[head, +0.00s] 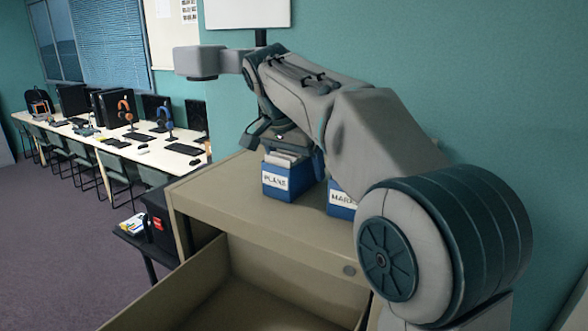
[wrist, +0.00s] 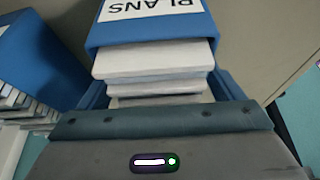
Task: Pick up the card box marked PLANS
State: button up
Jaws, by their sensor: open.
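The blue card box marked PLANS (head: 277,184) stands upright on top of the tan cabinet (head: 243,215), with pale cards showing at its open top. In the wrist view the PLANS box (wrist: 150,32) is close ahead, its label upside down and its cards facing the camera. My gripper (head: 270,137) is open, just above and behind the box in the head view. In the wrist view the gripper body (wrist: 160,125) covers the near end of the box. The fingertips are not clear, and I cannot tell whether they touch it.
A second blue box with a label starting MAR (head: 341,200) stands right of PLANS, partly behind my arm; a blue box is also at left in the wrist view (wrist: 40,60). The cabinet's drawer (head: 240,300) is open. A long table (head: 150,150) with computers stands at left.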

jog(key=c, duration=1.3)
jog(key=shift+r, duration=0.2)
